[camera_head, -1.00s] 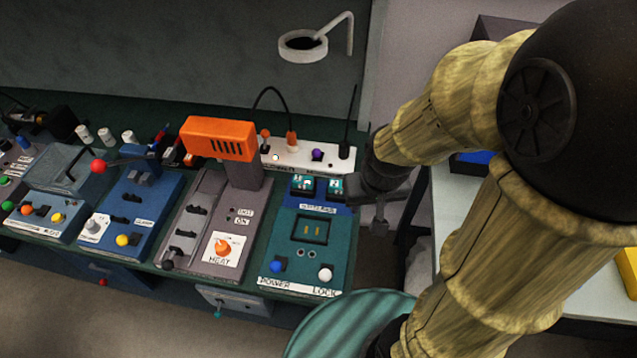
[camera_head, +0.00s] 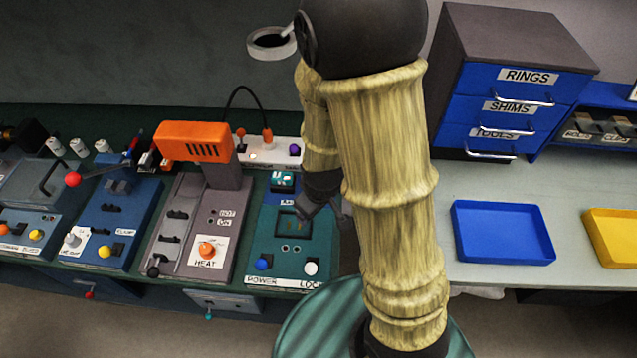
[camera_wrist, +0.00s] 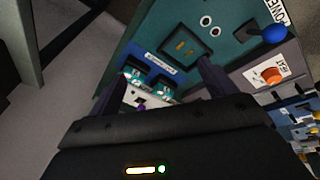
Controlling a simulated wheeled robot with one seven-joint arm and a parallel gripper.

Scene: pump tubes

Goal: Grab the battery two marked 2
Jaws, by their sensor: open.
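Two batteries with teal-and-white labels sit in a blue holder at the back of the teal POWER/LOCK unit (camera_head: 291,258). The left battery (camera_head: 282,180) shows in the head view; the right one, battery two, is hidden there behind my arm. The wrist view is turned over, and battery two (camera_wrist: 130,77) appears left of the other battery (camera_wrist: 163,90). Their numbers are too small to read now. My gripper (camera_head: 322,208) is open and empty over the right side of the unit. In the wrist view my gripper (camera_wrist: 155,82) has its fingers either side of the battery area, apart from it.
An orange-headed device (camera_head: 193,142) rises left of the batteries. A white socket strip (camera_head: 262,153) with a cable lies behind them. A blue tray (camera_head: 502,232), a yellow tray (camera_head: 610,238) and a drawer cabinet (camera_head: 510,80) are on the right bench.

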